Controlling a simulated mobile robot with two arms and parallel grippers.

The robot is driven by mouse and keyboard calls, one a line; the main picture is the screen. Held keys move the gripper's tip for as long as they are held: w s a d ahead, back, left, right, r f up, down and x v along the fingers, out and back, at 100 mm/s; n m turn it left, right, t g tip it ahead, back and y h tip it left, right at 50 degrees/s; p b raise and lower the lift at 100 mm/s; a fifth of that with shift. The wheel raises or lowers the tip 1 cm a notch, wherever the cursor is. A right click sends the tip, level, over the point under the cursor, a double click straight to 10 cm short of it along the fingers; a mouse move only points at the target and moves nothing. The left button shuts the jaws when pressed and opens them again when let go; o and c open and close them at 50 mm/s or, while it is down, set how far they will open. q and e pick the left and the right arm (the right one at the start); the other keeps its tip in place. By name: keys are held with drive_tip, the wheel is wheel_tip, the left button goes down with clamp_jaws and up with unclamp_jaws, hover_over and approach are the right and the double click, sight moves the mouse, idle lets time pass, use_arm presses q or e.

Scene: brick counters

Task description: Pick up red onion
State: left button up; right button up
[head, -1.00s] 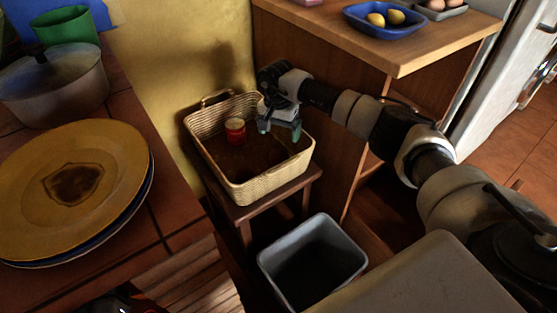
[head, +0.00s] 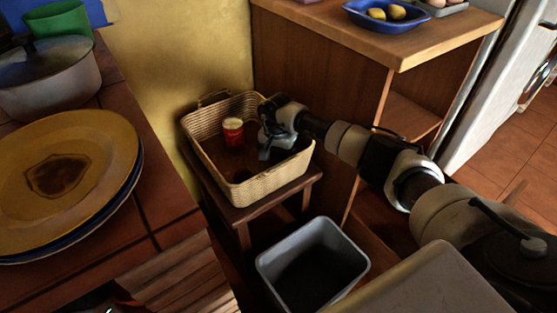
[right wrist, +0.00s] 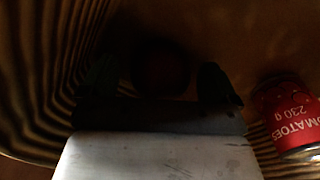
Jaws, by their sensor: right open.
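A dark, reddish round thing, likely the red onion (right wrist: 161,68), lies in deep shadow between the two fingers in the right wrist view. My right gripper (right wrist: 160,82) is open, with one finger on each side of it; I cannot tell if they touch it. In the head view my right gripper (head: 268,152) is down inside the wicker basket (head: 247,190), on its right side. I cannot make out the onion in the head view. My left gripper is not in view.
A red tomato can (head: 233,132) stands in the basket left of my right gripper; it also shows in the right wrist view (right wrist: 290,115). The basket sits on a small stool (head: 278,192) by the wall. A grey bin (head: 315,262) stands in front. Plates (head: 65,185) lie on the left counter.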

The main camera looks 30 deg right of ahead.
drive_tip(key=shift+f, duration=0.15)
drive_tip(key=shift+c, duration=0.4)
drive_tip(key=c, duration=1)
drive_tip(key=shift+o, duration=0.2)
